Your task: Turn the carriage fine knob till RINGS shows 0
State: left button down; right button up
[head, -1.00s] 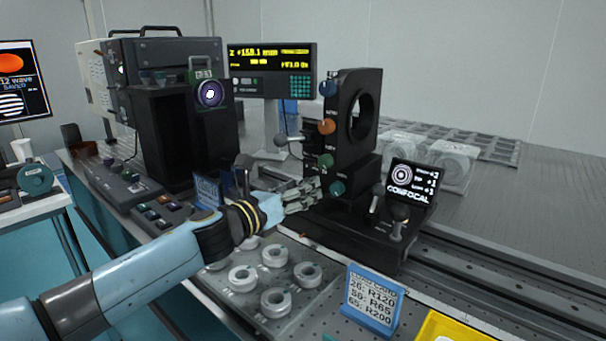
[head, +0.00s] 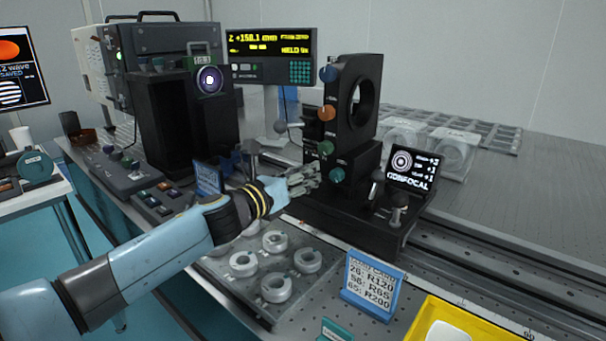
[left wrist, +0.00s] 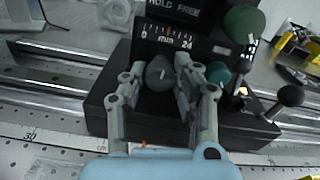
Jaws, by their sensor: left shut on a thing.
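My left gripper (head: 305,180) is at the front of the black carriage (head: 340,215). In the left wrist view, its fingers (left wrist: 160,85) are shut on a dark grey knob (left wrist: 160,73) with a pale mark, below a 0 to 24 mm scale (left wrist: 168,38). I take this for the carriage fine knob; the gripper hides it in the head view. The small CONFOCAL screen (head: 412,169) shows a ring pattern and several readings, too small to read surely. My right gripper is not in view.
A teal knob (head: 337,174) and a green knob (head: 325,147) are close to the gripper. Black ball-ended levers (left wrist: 290,96) stand to the right. A tray of grey rings (head: 240,290) lies below the forearm. A blue card (head: 372,290) stands in front.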

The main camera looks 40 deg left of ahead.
pick_arm(q)
jog(key=n+p, duration=0.9)
jog(key=n, duration=1.7)
jog(key=shift+s+f+n, duration=0.1)
jog(key=shift+f+n, duration=0.05)
jog(key=shift+n, duration=0.15)
jog(key=shift+f, duration=0.1)
dwell(0.5)
